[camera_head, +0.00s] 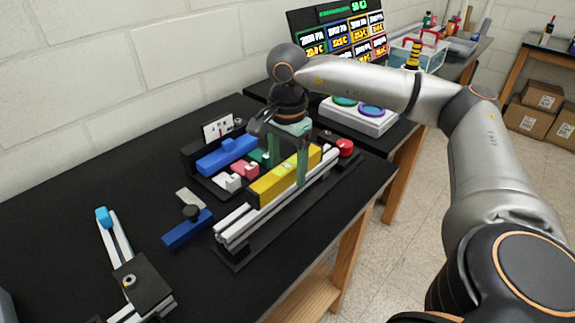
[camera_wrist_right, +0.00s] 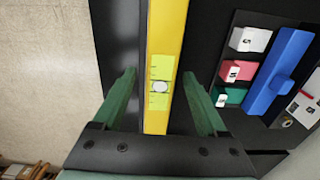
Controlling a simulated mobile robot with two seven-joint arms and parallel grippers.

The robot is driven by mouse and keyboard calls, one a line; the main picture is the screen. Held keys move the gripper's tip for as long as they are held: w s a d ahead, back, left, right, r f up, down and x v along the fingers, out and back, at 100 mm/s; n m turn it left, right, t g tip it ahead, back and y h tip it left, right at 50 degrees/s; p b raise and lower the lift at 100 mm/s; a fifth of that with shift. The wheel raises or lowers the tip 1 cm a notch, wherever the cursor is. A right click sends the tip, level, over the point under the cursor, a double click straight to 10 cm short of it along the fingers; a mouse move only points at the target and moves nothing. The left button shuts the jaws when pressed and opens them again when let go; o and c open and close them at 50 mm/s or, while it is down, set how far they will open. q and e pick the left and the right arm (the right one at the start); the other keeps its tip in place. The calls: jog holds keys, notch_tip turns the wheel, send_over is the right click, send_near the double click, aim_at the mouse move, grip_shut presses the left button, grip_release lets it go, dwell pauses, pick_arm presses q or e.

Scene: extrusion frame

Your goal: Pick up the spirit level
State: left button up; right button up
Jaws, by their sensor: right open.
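The spirit level is a long yellow bar (camera_head: 270,188) lying along the pale extrusion rails on the black table in the head view. It shows in the wrist view as a yellow strip (camera_wrist_right: 167,35) with a pale vial window. My right gripper (camera_head: 287,168) points down over the level with its two green fingers apart. In the wrist view the right gripper (camera_wrist_right: 160,76) has one finger on each side of the level, with gaps between fingers and bar. Its hand hides a little of the far part of the scene. My left gripper is not in view.
A tray behind the level holds a blue block (camera_head: 227,155) and small white, red and green blocks. A red knob (camera_head: 345,147) stands at the rail's far end. A blue clamp piece (camera_head: 187,230) and a black fixture (camera_head: 141,284) lie left. A button box (camera_head: 358,116) stands behind.

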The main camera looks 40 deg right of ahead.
grip_shut()
dwell(0.5)
